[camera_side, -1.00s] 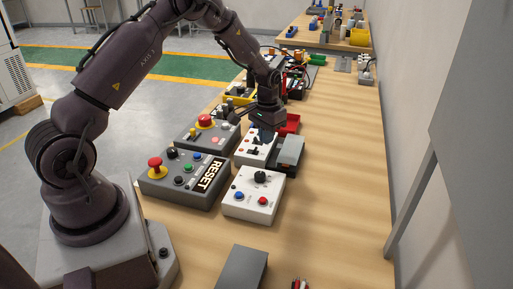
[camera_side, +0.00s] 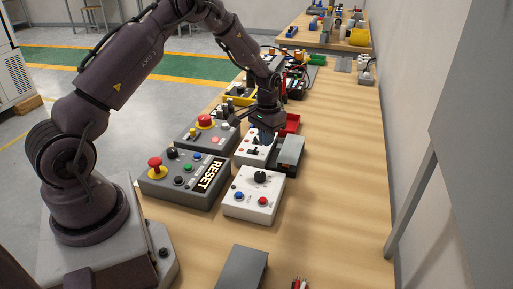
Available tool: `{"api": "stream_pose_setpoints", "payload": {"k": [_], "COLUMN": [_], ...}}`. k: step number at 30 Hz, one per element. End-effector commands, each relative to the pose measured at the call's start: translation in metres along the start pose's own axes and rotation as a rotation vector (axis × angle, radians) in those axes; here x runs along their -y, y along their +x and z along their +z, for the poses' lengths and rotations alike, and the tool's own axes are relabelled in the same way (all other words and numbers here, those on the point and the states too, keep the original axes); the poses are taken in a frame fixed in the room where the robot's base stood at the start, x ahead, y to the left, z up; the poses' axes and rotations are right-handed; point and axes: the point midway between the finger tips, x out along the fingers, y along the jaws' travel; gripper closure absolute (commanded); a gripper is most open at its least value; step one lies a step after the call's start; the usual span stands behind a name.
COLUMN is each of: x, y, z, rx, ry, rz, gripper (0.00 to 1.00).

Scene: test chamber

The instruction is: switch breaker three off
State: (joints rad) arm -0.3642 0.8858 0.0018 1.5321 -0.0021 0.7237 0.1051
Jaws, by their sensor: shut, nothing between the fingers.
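My gripper (camera_side: 264,138) points down over the white switch box (camera_side: 243,158) in the middle of the bench. It is shut and empty, with its fingertips low over the back part of that box. The box carries small dark switches, and one black switch (camera_side: 254,151) shows in front of the fingers. Whether the fingers touch a switch cannot be told. No breaker number is readable. A dark box with a grey lid (camera_side: 291,149) stands just right of the white box.
A grey RESET panel (camera_side: 205,195) with a red mushroom button (camera_side: 155,162) is at the left front. A white box with a black knob (camera_side: 240,205) is in front. The bench's right side (camera_side: 340,170) is clear.

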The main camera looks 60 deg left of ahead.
Motion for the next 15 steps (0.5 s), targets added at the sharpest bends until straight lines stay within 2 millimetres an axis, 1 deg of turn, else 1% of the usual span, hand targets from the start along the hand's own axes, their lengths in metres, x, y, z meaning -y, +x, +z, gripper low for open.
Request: {"api": "stream_pose_setpoints", "payload": {"k": [15], "x": [0.0], "y": [0.016], "z": [0.0], "rx": [0.0], "ry": [0.0], "rz": [0.0], "gripper": [1.0]}}
